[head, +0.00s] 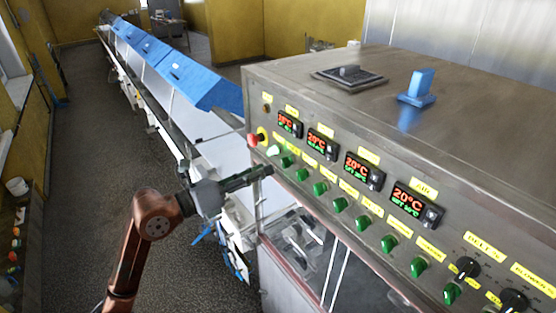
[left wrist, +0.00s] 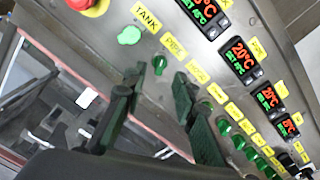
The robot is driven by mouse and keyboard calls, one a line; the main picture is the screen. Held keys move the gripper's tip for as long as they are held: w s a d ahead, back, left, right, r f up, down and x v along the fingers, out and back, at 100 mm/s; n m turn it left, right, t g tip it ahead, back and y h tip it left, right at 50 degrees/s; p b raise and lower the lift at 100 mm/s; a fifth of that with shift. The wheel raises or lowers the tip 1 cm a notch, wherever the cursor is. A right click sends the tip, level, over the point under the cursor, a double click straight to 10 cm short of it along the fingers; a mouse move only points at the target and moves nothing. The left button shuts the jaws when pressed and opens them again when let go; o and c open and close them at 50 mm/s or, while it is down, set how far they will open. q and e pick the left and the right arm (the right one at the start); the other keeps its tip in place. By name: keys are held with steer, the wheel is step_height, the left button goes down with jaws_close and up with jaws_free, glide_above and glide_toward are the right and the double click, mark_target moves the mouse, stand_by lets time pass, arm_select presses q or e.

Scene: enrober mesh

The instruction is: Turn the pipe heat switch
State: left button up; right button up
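The pipe heat switch is a small dark green knob (left wrist: 159,63) below the yellow PIPE label (left wrist: 173,45) in the left wrist view. In the head view it appears to be the green knob (head: 287,160) right of the light green button. My left gripper (head: 268,171) is close to the panel's left end, just below the knobs. In the left wrist view its two dark fingers (left wrist: 157,82) stand apart, with nothing between them. The knob shows in the gap, beyond the fingertips; I see no clear contact. My right gripper is not in view.
A row of several green knobs (head: 340,204) and temperature displays (head: 364,171) runs along the control panel. A red emergency button (head: 252,139) and light green button (head: 273,150) are at its left end.

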mark_target(282, 162)
arm_select(q)
steer(key=p+x, duration=0.1)
steer(key=x, duration=0.4)
steer(key=shift+d+r, duration=0.1)
steer(key=shift+d, duration=0.1)
steer(key=shift+w+d+p, duration=0.25)
steer(key=shift+w+p, duration=0.05)
steer(key=shift+p, duration=0.05)
steer(key=shift+c, duration=0.2)
jaws_close()
